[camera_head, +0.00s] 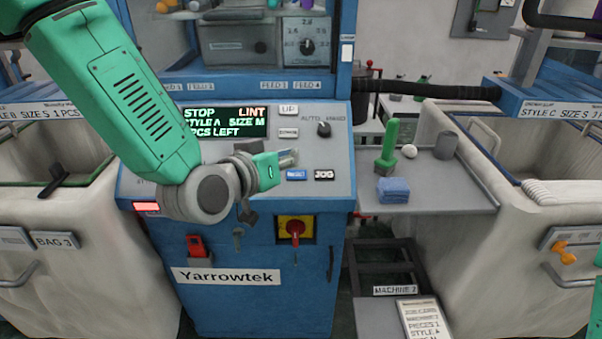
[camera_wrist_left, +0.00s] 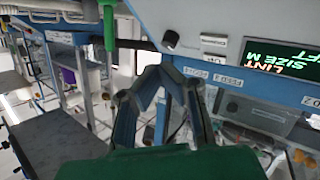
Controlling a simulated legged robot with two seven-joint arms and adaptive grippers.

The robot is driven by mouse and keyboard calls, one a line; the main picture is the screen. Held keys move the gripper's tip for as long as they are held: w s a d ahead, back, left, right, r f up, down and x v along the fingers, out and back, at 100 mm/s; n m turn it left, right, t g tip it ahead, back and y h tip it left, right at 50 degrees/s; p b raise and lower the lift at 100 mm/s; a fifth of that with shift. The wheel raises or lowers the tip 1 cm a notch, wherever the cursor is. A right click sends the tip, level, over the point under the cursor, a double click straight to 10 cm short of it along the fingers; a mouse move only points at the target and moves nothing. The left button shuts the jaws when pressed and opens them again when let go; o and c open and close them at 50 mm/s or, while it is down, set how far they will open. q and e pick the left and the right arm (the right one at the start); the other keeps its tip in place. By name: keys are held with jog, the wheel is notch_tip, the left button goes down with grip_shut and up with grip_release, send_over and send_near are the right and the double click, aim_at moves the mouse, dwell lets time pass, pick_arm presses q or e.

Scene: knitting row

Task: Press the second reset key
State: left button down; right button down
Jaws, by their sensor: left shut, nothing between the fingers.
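My left gripper (camera_head: 288,157) is over the panel, just above and left of the blue key in the picture. I cannot tell the gap between them. Its fingers also show in the left wrist view (camera_wrist_left: 158,72), drawn together with nothing between them. The display (camera_head: 225,122) reads STOP, LINT, STYLE A, SIZE M. My right gripper is out of view.
An UP key (camera_head: 289,110), another white key (camera_head: 288,133) and an AUTO/HAND knob (camera_head: 324,129) are close by. A red-and-yellow switch (camera_head: 295,229) is below. A side shelf (camera_head: 440,193) holds a green-handled tool (camera_head: 388,148) and a blue block (camera_head: 393,190).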

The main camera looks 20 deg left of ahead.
aim_at(296, 174)
pick_arm(q)
jog(key=w+f+b, duration=0.1)
jog(key=f, duration=0.1)
jog(key=w+f+b, duration=0.3)
jog(key=f, duration=0.1)
jog(key=shift+w+a+b, duration=0.15)
jog(key=shift+a+b, duration=0.1)
jog(key=shift+b, duration=0.15)
jog(key=shift+w+a+f, duration=0.2)
jog(key=shift+w+f, duration=0.15)
jog(key=shift+w+d+b, duration=0.1)
jog(key=shift+d+b, duration=0.2)
jog(key=shift+d, duration=0.2)
jog(key=shift+a, duration=0.1)
jog(key=shift+a+f, duration=0.1)
jog(key=shift+a, duration=0.2)
jog(key=shift+d, duration=0.25)
